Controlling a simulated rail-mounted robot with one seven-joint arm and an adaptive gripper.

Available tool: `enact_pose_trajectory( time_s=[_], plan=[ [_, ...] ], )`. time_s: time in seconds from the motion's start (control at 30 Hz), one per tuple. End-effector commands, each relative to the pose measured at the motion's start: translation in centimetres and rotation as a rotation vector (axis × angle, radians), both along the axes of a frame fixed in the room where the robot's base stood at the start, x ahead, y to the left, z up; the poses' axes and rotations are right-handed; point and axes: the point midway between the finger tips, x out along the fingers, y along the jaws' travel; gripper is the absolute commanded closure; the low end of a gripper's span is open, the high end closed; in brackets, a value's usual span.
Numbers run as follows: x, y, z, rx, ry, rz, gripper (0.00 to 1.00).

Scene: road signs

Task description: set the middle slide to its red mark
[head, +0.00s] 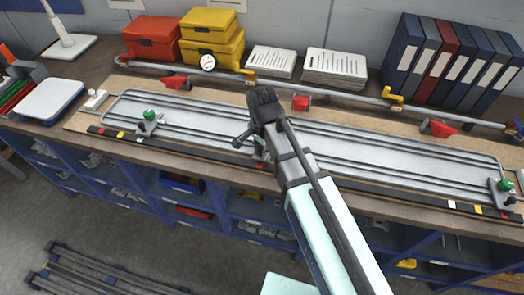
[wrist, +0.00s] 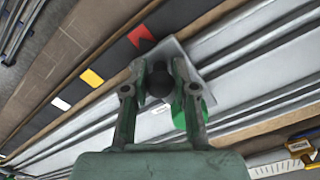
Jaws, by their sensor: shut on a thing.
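The middle slide shows in the wrist view as a light grey plate (wrist: 197,58) with a green knob (wrist: 188,112) and a dark round grip (wrist: 158,82). My gripper (wrist: 158,88) is shut on the dark grip, one finger on each side. The red mark (wrist: 143,36) lies on the black strip just beside the plate's upper left edge; exact alignment cannot be told. A yellow mark (wrist: 92,77) and a white mark (wrist: 60,103) lie further along the strip. In the head view my gripper (head: 258,145) covers most of the middle slide.
The left slide (head: 148,124) and right slide (head: 502,190) stand near the ends of the long grey rail frame. Behind it run a pipe with red clamps (head: 301,103), toolboxes (head: 212,38), papers (head: 334,68) and binders (head: 440,58).

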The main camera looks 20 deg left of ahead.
Motion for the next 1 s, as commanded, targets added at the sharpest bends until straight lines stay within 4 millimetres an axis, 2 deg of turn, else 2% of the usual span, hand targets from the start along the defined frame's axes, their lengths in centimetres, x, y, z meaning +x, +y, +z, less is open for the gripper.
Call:
enact_pose_trajectory(
  time_s=[0.03,0.07,0.1,0.57,0.77,1.0],
  plan=[
    [-0.1,-0.1,-0.1,0.0,0.001,0.0,1.0],
    [-0.1,0.0,-0.1,-0.001,0.002,0.0,0.63],
    [-0.1,-0.1,-0.1,-0.001,0.002,0.0,0.48],
    [0.0,0.0,0.6,0.0,-0.001,0.0,0.47],
    [0.0,0.0,3.1,0.001,-0.002,0.0,0.47],
    [0.1,0.0,7.5,0.0,-0.001,-0.001,0.47]
  ],
)
